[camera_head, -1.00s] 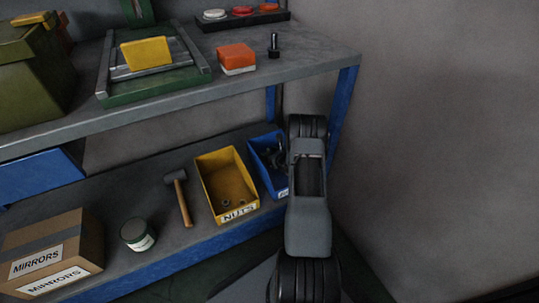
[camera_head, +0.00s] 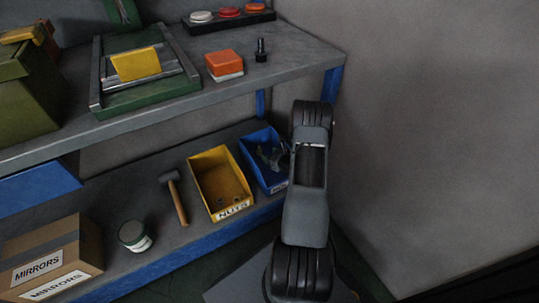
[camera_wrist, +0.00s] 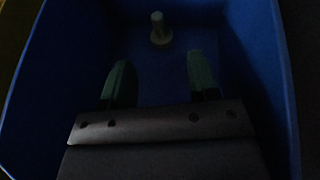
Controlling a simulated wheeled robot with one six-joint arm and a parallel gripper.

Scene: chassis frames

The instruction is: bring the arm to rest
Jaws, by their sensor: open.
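My arm (camera_head: 305,205) rises in the head view at the right end of the shelf unit, bent over the blue bin (camera_head: 252,160). My gripper (camera_wrist: 160,72) is open in the dark wrist view, its two greenish fingers apart with nothing between them. It points into the blue bin (camera_wrist: 290,100), whose walls surround the view. A bolt (camera_wrist: 160,32) stands on the bin floor beyond the fingertips, apart from them. In the head view the gripper shows only partly, at the blue bin.
A yellow bin marked NUTS (camera_head: 222,185), a hammer (camera_head: 176,198), a can (camera_head: 134,236) and a MIRRORS box (camera_head: 50,260) share the lower shelf. The upper shelf (camera_head: 300,58) overhangs nearby, with an orange-and-white block (camera_head: 224,64) and a black bolt (camera_head: 261,50). A bare wall stands right.

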